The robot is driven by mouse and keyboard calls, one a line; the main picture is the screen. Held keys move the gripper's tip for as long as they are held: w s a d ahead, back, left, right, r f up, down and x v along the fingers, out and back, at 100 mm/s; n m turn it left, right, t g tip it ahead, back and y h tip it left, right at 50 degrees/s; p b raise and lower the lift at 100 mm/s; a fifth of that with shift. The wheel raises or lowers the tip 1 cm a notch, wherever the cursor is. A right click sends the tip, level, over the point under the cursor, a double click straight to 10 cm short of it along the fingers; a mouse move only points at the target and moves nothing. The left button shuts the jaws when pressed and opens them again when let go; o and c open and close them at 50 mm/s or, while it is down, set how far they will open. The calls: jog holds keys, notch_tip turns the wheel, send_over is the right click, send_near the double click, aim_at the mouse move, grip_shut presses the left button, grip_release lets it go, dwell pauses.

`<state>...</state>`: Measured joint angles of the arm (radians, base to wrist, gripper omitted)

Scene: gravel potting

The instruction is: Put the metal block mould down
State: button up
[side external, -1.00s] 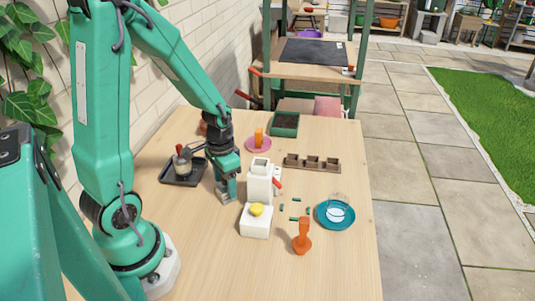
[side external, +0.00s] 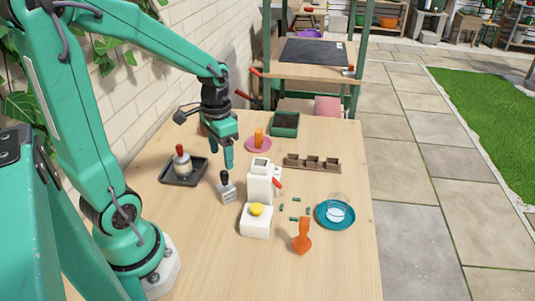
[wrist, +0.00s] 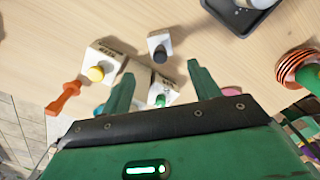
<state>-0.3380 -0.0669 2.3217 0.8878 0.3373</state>
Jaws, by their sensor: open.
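The metal block mould (side external: 227,192), a small grey block with an upright black handle, stands on the wooden table left of the white dispenser. In the wrist view, the mould (wrist: 159,46) shows beyond the fingertips, seen from above, touching neither finger. My gripper (side external: 229,157) is raised above the table, behind and above the mould in the side view. In the wrist view, my gripper (wrist: 163,80) has its two fingers spread with nothing held between them.
A dark tray (side external: 200,177) holding a red-topped jar stands left of the mould. The white dispenser (side external: 259,184) and a white box with a yellow button (side external: 257,210) stand close on its right. An orange stamp (side external: 302,238) and teal saucer (side external: 336,226) are farther right. The front table is clear.

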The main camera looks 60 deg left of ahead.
jog(key=shift+d+r, duration=0.1)
dwell(0.5)
jog(key=s+d+r+t, duration=0.4)
jog(key=d+r+t, duration=0.1)
jog(key=d+r, duration=0.4)
jog(key=shift+s+d+r+t, duration=0.2)
jog(key=shift+s+r+t, duration=0.15)
jog(key=shift+r, duration=0.6)
